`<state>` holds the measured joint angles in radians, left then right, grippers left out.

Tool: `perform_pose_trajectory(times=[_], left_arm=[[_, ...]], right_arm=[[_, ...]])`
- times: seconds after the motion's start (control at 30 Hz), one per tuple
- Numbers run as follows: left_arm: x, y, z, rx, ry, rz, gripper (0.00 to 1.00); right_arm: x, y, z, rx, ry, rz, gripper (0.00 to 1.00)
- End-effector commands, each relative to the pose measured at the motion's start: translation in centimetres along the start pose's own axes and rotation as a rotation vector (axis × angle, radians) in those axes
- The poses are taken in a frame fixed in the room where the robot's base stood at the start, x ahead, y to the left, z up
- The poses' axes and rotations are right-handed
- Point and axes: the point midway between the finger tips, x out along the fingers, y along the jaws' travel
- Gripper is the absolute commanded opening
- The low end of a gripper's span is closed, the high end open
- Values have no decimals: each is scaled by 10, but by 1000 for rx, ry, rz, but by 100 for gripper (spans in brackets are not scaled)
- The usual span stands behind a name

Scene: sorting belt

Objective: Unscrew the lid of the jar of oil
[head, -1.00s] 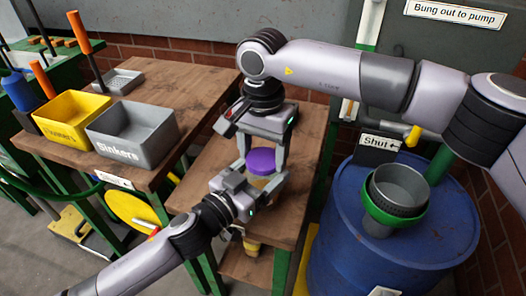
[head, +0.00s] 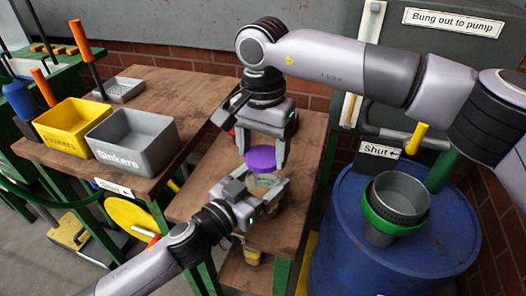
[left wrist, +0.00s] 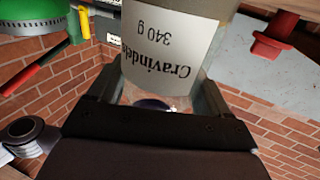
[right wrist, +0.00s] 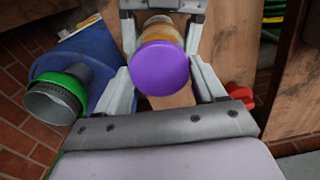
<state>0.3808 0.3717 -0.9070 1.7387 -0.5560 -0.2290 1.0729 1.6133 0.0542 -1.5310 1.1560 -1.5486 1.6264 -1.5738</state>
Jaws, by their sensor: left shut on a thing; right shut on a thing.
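The oil jar (head: 264,182) is upright above the wooden table, its top partly hidden by the lid and my grippers. My left gripper (head: 258,192) is shut on its body from the left. The jar's white label (left wrist: 168,45) fills the top of the left wrist view, upside down. The purple lid (head: 261,158) is between the fingertips of my right gripper (head: 263,154), which is shut on it from above. In the head view the lid seems slightly above the jar's mouth. The right wrist view shows the lid (right wrist: 160,67) with the amber jar (right wrist: 161,28) behind it.
A wooden table (head: 290,218) lies below the jar. A yellow bin (head: 72,130) and a grey Sinkers bin (head: 133,143) stand on the left bench.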

Motion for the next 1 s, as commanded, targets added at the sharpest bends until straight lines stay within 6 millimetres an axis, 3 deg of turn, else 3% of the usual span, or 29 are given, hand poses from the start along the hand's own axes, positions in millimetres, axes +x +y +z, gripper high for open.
perform_pose_trajectory(times=[0.2, 0.4, 0.43, 0.5, 0.77, 1.0], left_arm=[[0, 0, 1, 0, -2, -1, 0], [0, 0, 1, 0, -2, -1, 0], [0, 0, 1, 0, -2, -1, 82], [0, 0, 1, 0, -1, -1, 100], [-2, 0, 1, 0, -1, 0, 100], [-28, 0, 1, -1, -3, 0, 100]], right_arm=[[-27, 0, 0, 0, 0, -1, 33], [-28, 0, 0, 0, -1, 1, 33], [-28, 0, 0, 0, -1, 1, 33], [-28, 0, 0, 0, -1, 1, 33], [-28, 0, 0, 0, -1, 0, 33], [-28, 0, 0, 0, -1, 0, 33]])
